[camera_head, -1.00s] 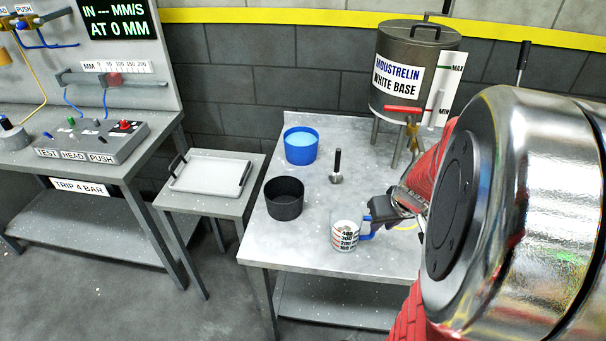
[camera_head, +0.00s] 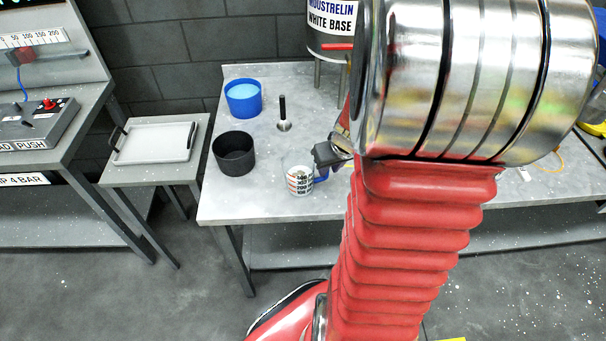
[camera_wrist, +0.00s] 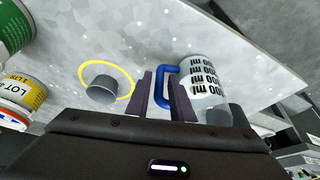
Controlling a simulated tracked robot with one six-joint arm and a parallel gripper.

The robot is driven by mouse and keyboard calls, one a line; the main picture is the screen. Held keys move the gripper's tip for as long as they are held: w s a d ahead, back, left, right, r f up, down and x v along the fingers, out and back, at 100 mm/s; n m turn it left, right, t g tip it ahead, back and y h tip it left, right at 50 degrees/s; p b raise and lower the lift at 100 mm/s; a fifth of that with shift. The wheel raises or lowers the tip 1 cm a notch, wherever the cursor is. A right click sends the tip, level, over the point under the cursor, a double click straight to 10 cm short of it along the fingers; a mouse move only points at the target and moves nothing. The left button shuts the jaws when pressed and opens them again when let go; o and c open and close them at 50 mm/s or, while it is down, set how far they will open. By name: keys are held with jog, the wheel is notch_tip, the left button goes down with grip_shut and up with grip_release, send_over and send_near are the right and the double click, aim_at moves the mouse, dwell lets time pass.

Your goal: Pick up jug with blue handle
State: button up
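The jug (camera_head: 299,183) is a clear measuring cup with black and red markings and a blue handle on its right side. It stands upright on the grey table (camera_head: 255,205) near the front edge. My gripper (camera_head: 326,155) is just to the right of it, at the handle. In the wrist view the jug (camera_wrist: 203,82) is to the right and its blue handle (camera_wrist: 161,86) lies between the two dark fingers of my gripper (camera_wrist: 162,82). The fingers look apart, one on each side of the handle; whether they touch it is unclear.
A black pot (camera_head: 234,157), a blue pot (camera_head: 243,99) and an upright black-handled tool (camera_head: 283,115) stand nearby. A grey cup (camera_wrist: 102,88) sits by a yellow ring, with labelled cans (camera_wrist: 20,100) further left. A large tank (camera_head: 330,40) stands behind.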

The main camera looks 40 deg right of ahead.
jog(key=shift+x, duration=1.45)
grip_shut()
